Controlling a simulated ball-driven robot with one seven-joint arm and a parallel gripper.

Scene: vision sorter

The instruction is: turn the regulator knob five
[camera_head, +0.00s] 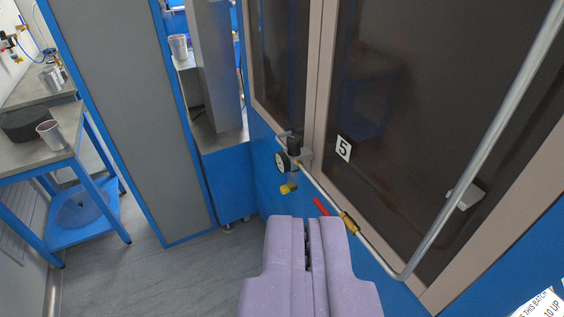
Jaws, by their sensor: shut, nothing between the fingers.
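The regulator knob five (291,138) appears as a small black knob on top of a regulator fixed to the cabinet front, left of a white label with a black 5 (343,149). A round pressure gauge (281,163) sits just below it, with a yellow fitting (289,187) lower down. My gripper (305,225) is light purple and shut, with nothing seen between its fingers. It is at the bottom middle of the view, below the regulator and apart from the knob in the picture.
A red valve lever (321,206) and brass valve (347,222) lie on a pipe close above my gripper. A blue-framed table (60,150) stands at left. Grey floor (180,275) is clear between.

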